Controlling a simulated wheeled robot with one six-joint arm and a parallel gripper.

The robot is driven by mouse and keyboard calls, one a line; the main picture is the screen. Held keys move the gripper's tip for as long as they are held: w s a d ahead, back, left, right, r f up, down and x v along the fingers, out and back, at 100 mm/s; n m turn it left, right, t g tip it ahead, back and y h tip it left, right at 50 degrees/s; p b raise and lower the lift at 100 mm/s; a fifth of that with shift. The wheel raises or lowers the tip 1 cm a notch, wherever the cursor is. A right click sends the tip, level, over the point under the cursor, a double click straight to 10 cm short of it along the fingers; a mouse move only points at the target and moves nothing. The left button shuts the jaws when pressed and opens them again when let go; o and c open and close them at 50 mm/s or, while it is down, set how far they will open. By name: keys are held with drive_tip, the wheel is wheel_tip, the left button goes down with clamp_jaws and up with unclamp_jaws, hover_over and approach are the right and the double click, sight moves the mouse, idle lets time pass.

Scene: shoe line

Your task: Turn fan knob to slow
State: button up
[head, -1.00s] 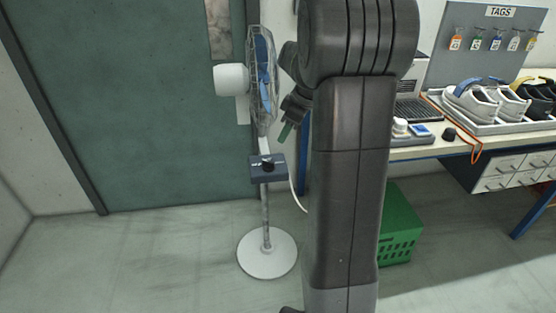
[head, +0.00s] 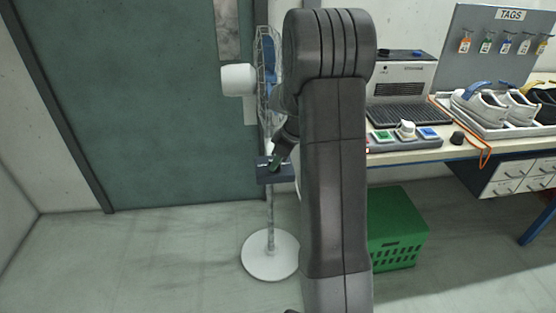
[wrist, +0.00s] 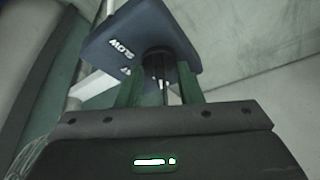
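The fan control box (head: 275,171) is a dark blue box on the fan's stand, left of my arm in the head view. In the wrist view the box (wrist: 140,35) shows the white word SLOW and part of another marking. A dark knob (wrist: 158,62) sticks out of it towards me. My gripper (wrist: 161,80) has its two green fingers on either side of the knob, apart, with narrow gaps showing. I cannot make out the knob's pointer. In the head view my gripper (head: 279,161) is at the box and covers the knob.
The fan (head: 238,79) has a blue-bladed caged head and a round white base (head: 270,256). A green crate (head: 398,235) stands under the workbench (head: 500,147), which holds a button panel and shoes at right. The floor left of the fan is clear.

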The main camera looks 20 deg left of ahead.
clamp_jaws()
